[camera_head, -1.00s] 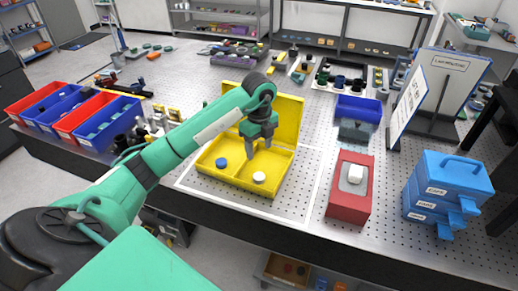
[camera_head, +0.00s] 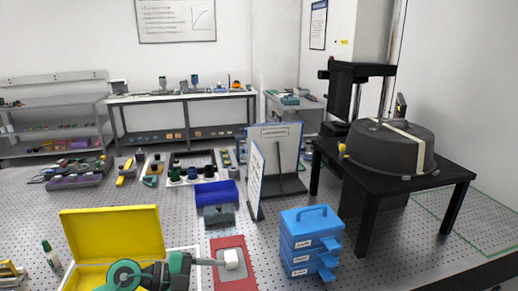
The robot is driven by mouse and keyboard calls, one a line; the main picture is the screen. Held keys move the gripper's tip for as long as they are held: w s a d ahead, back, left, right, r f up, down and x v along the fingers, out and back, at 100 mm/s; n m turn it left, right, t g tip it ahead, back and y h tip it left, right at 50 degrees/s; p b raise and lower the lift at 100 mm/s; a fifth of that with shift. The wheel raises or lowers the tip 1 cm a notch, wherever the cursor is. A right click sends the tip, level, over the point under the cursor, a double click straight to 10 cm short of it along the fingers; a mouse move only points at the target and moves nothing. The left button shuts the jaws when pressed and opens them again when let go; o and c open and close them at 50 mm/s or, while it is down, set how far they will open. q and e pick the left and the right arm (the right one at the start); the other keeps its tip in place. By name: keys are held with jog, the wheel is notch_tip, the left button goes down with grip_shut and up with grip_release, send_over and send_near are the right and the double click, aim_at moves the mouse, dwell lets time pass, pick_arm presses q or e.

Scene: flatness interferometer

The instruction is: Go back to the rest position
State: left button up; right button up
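My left gripper (camera_head: 205,263) is at the bottom of the head view, beside the open yellow case (camera_head: 112,235). Its green and black wrist lies across the front of the case and hides part of it. The gripper points right, toward the white block (camera_head: 233,258) on the red box (camera_head: 230,279). I cannot tell whether it touches the block or whether its fingers are apart. No held object shows. My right gripper is out of view.
A blue drawer stack (camera_head: 311,243) stands right of the red box. Behind are a blue bin (camera_head: 216,194) and standing sign boards (camera_head: 276,160). A black table (camera_head: 440,184) with a round dark machine (camera_head: 388,146) is at right. Bare perforated tabletop (camera_head: 400,255) lies in front.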

pick_arm(q)
notch_tip(320, 180, up, 6)
jog(key=s+d+n+t+h, duration=0.1)
jog(key=n+t+h, duration=0.3)
jog(key=t, duration=0.2)
jog(key=a+r+n+t+y, duration=0.2)
jog(key=a+n+t+y, duration=0.35)
jog(key=n+t, duration=0.35)
jog(key=s+a+f+n+g+y, duration=0.2)
jog(key=s+a+f+n+y, duration=0.2)
jog(key=a+f+n+y, duration=0.7)
jog(key=s+d+f+g+y, duration=0.1)
jog(key=s+d+f+g, duration=0.1)
jog(key=s+f+g, duration=0.75)
jog(key=s+d+f+g, duration=0.2)
jog(key=s+f+g, duration=0.3)
jog(key=s, duration=0.8)
jog(key=s+a+f+x, duration=0.1)
jog(key=s+x, duration=0.2)
jog(key=x, duration=1.3)
jog(key=s+f+x, duration=0.1)
jog(key=s+x, duration=0.3)
jog(key=x, duration=1.1)
jog(key=s+a+f, duration=0.2)
jog(key=s+f, duration=0.7)
jog(key=s+a+f+g, duration=0.1)
jog(key=s+a+f, duration=0.1)
jog(key=s+f, duration=0.8)
jog(key=shift+s+f, duration=0.15)
jog(key=shift+f, duration=0.1)
